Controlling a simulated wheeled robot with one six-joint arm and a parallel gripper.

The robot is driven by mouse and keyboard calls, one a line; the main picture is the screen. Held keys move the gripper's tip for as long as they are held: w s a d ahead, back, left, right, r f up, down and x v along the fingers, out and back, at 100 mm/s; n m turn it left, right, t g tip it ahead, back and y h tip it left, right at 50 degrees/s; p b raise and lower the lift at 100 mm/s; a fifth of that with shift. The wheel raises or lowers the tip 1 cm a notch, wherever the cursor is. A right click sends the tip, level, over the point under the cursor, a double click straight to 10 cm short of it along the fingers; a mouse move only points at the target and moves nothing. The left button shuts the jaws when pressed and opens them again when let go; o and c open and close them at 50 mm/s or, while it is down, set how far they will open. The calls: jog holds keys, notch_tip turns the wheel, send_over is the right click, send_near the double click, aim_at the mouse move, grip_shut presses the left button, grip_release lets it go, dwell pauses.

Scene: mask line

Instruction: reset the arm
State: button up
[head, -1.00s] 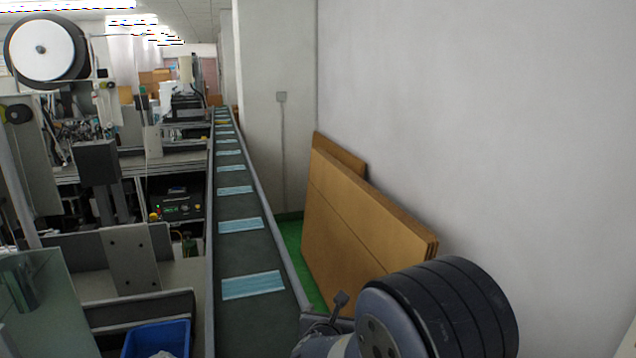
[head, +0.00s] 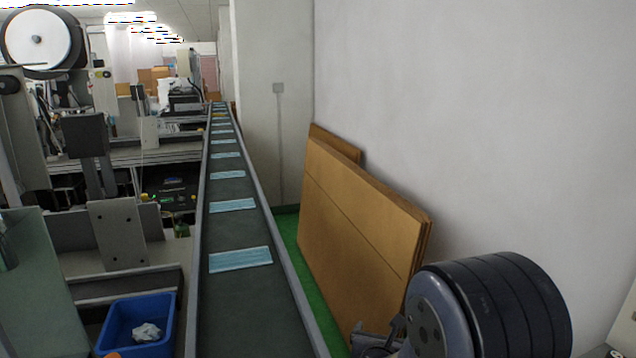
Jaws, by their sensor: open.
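My arm shows only in part, as a dark ribbed joint with a grey cap at the lower right of the head view, in front of the cardboard sheets and the wall. The nearest mask (head: 240,260) lies flat across the belt.
Flat cardboard sheets (head: 355,215) lean against the white wall (head: 480,120) at the right. A blue bin (head: 168,318) holding crumpled white material (head: 147,332) stands left of the belt. Machinery with a white reel (head: 37,40) fills the left side. Green floor shows beside the belt.

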notch_tip(320, 180, down, 7)
jog(key=b, duration=0.6)
jog(key=shift+s+d, duration=0.25)
jog(key=shift+d, duration=0.2)
